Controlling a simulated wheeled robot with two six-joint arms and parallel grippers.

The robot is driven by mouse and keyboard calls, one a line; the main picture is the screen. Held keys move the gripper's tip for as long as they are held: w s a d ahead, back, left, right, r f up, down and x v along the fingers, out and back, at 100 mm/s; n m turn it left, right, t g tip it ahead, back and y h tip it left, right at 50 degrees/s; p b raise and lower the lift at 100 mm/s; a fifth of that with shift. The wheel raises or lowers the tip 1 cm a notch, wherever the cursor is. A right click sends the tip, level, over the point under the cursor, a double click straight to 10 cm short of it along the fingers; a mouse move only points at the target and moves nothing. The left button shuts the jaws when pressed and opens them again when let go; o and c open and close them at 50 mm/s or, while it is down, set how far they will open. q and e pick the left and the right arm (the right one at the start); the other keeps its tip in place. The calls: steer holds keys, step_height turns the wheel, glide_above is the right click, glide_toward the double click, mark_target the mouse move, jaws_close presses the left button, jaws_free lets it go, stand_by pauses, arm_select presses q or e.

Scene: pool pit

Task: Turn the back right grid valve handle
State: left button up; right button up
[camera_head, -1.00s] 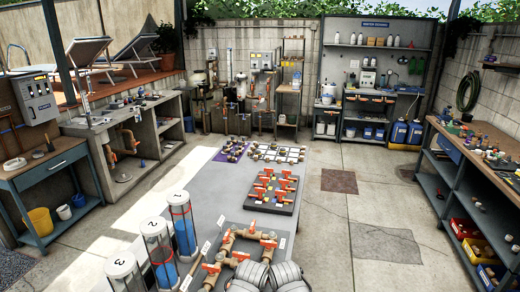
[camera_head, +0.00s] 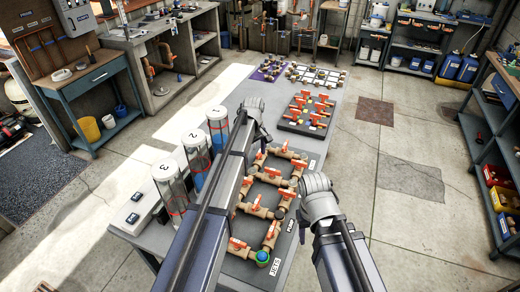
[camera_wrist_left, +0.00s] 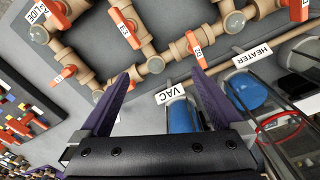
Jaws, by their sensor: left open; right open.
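The brown pipe grid with orange valve handles lies on a grey board on the long table. At its far end one handle (camera_head: 284,148) shows at the top, and another handle (camera_head: 298,163) is at the right corner beside it. My left arm crosses over the grid's left side. In the left wrist view, my left gripper (camera_wrist_left: 160,72) is open and empty, its purple fingers spread beside the VAC label (camera_wrist_left: 170,93), apart from the nearest orange handle (camera_wrist_left: 193,42).
Clear cylinders (camera_head: 170,183) with blue filling stand along the table's left edge. A dark board (camera_head: 297,128) with more orange handles lies farther back. Loose fittings (camera_head: 315,76) lie at the table's far end. The floor right of the table is clear.

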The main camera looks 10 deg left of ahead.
mark_target(260, 154)
arm_select(q)
steer(key=w+n, duration=0.1)
steer(key=w, duration=0.2)
steer(key=w+n, duration=0.1)
steer(key=w, duration=0.3)
steer(key=w+n, duration=0.2)
steer(key=w, duration=0.1)
steer(key=shift+w+a, duration=0.1)
steer(key=shift+w, duration=0.2)
steer(key=shift+w+n, duration=0.45)
steer(key=shift+n, duration=0.05)
step_height(260, 154, down, 8)
steer(key=b, duration=0.8)
steer(key=shift+r, duration=0.1)
steer(key=shift+c, duration=0.2)
steer(key=c, duration=1)
